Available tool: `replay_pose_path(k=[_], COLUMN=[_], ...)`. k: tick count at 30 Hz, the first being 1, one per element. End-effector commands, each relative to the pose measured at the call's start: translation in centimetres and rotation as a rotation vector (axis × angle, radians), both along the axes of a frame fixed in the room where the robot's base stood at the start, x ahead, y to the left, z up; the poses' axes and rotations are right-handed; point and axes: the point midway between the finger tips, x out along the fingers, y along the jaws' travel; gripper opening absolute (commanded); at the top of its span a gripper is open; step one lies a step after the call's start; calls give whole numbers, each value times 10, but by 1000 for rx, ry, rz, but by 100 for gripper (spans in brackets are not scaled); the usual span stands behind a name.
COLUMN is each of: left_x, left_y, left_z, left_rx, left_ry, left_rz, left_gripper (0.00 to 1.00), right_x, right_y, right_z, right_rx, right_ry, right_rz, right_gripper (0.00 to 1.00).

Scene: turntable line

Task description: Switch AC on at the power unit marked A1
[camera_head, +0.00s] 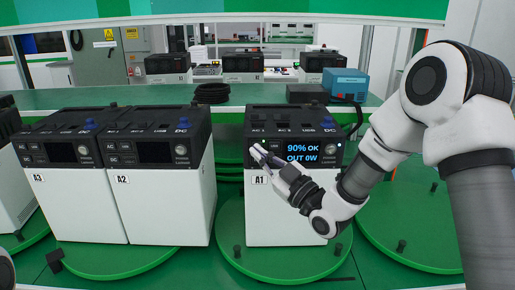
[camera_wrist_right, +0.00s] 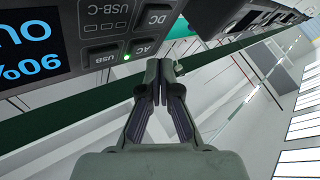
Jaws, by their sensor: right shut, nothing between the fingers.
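The power unit marked A1 (camera_head: 262,215) stands upright on a green turntable, a white box with a black top and front panel. Its lit screen (camera_head: 302,155) reads 90% OK, OUT 0W. In the right wrist view the AC button (camera_wrist_right: 140,48) shows with a lit green light (camera_wrist_right: 127,57) beside it, near the USB and DC buttons. My right gripper (camera_head: 258,151) is shut and empty, its tips at the left side of A1's panel. The tips (camera_wrist_right: 163,68) are close to the AC button; I cannot tell whether they touch it. My left gripper is not seen.
Units A3 (camera_head: 75,205) and A2 (camera_head: 157,205) stand to the left with dark screens, on another green turntable (camera_head: 120,262). Behind A1 are a blue box (camera_head: 348,80) and a coiled black cable (camera_head: 211,93) on a green bench. Another turntable lies at the right, behind my arm.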

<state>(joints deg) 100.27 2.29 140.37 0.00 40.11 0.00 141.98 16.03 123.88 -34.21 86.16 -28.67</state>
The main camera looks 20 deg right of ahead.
Motion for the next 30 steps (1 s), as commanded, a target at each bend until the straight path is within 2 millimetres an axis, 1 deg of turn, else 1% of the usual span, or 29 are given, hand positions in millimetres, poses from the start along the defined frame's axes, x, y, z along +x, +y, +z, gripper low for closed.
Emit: replay_pose_path(k=[8, 22, 25, 30], left_x=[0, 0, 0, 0], left_y=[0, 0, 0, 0], left_z=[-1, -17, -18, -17], left_rx=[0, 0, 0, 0], left_ry=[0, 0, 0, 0], left_rz=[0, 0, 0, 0], left_gripper=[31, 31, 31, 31], right_x=[-2, -43, -47, -47], right_y=[1, 17, 18, 18], right_z=[0, -1, 0, 1], right_rx=[0, 0, 0, 0], right_ry=[-1, 0, -1, -1], right_rz=[0, 0, -1, -1], right_gripper=[0, 0, 0, 0])
